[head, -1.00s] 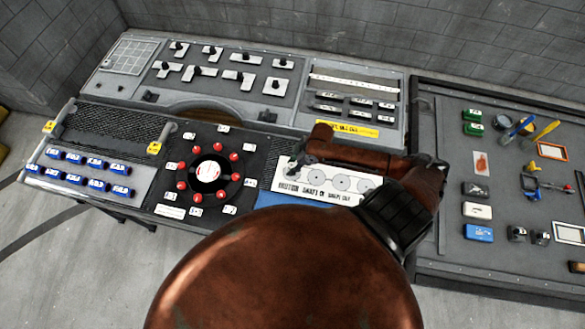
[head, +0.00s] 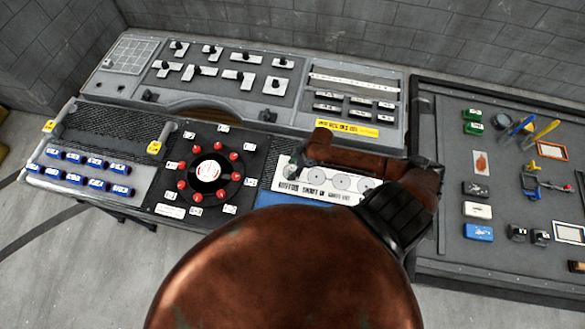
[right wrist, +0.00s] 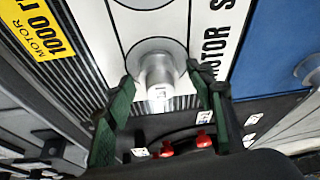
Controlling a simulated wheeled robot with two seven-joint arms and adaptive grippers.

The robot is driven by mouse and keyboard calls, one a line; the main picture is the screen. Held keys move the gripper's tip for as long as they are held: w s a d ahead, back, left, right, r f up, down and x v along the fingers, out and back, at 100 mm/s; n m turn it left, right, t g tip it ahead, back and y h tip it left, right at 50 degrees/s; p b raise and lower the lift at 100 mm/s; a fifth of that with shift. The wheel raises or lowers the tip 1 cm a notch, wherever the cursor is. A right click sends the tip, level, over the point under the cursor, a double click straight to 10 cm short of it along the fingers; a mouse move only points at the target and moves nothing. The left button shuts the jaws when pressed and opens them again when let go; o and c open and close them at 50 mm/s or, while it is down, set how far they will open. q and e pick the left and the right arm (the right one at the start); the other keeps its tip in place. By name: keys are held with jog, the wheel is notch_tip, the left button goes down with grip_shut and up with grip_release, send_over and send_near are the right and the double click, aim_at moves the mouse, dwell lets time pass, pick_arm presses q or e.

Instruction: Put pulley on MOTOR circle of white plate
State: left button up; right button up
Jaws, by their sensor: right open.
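The white plate (head: 352,185) lies on the middle of the bench, with a row of circles and printed lettering. It also shows in the right wrist view (right wrist: 205,35). The pulley (right wrist: 155,68), a pale grey stepped cylinder, stands on the plate's end circle beside the word MOTOR in the right wrist view. My right gripper (right wrist: 160,82) is open, with one green finger on each side of the pulley; contact cannot be told. In the head view my right gripper (head: 300,165) covers the plate's left end and hides the pulley. My left gripper is not in view.
A black panel with a ring of red knobs (head: 208,172) lies just left of the plate. A blue mat (head: 290,200) borders its front and bears a grey round part (right wrist: 309,70). A yellow label (head: 347,128) lies behind. A tool board (head: 505,255) is at right.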

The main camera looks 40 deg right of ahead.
jog(key=shift+r, duration=0.1)
jog(key=v, duration=1.2)
jog(key=shift+b, duration=0.35)
